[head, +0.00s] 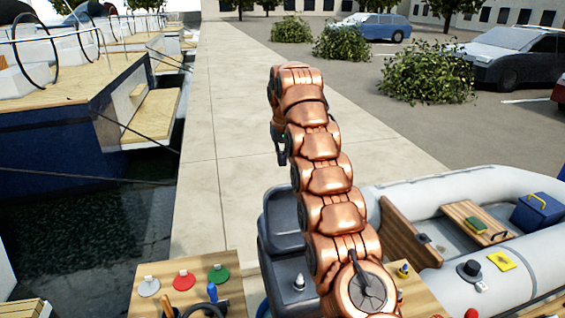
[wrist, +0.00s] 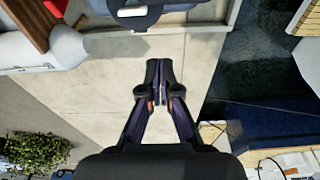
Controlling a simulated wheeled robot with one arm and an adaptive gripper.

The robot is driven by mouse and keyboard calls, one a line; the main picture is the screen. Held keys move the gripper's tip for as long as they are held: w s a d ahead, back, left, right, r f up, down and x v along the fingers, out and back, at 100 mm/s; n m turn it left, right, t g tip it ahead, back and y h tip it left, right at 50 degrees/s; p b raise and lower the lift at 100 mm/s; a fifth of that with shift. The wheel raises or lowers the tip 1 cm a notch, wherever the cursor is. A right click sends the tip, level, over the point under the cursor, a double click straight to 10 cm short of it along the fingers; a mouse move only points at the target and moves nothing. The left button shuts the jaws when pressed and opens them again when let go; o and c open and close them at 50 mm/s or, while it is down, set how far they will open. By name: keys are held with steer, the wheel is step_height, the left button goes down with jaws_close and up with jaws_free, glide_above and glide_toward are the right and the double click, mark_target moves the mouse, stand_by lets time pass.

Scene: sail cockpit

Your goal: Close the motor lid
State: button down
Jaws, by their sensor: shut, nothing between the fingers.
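The dark grey motor (head: 284,275) stands beside the inflatable boat in the head view, partly hidden behind my copper arm. Its grey upper panel (head: 280,222), which looks like the lid, stands raised above the body. At the top edge of the wrist view is a dark rounded part with a white bar (wrist: 132,12); it may belong to the motor, but it is cut off. My gripper (wrist: 160,75) is shut and empty, over the pale quay and apart from that part. In the head view my gripper (head: 281,158) hangs beyond the motor, small and partly hidden.
The grey inflatable boat (head: 490,190) lies at right with a blue box (head: 536,211). A wooden board with coloured caps (head: 184,280) is at front left. A moored blue boat (head: 60,150) and dark water lie left. The concrete quay (head: 235,140) is clear.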

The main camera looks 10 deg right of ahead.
step_height(320, 180, down, 7)
steer(key=b, duration=0.4)
steer(key=shift+w, duration=0.15)
steer(key=shift+s, duration=0.2)
steer(key=shift+s+r, duration=0.1)
steer(key=shift+s, duration=0.3)
steer(key=shift+s+r+p, duration=0.2)
steer(key=shift+s+p, duration=0.2)
steer(key=shift+s, duration=0.25)
steer(key=shift+s+f, duration=0.1)
steer(key=shift+s, duration=0.15)
steer(key=shift+s+b, duration=0.15)
steer(key=shift+b, duration=0.15)
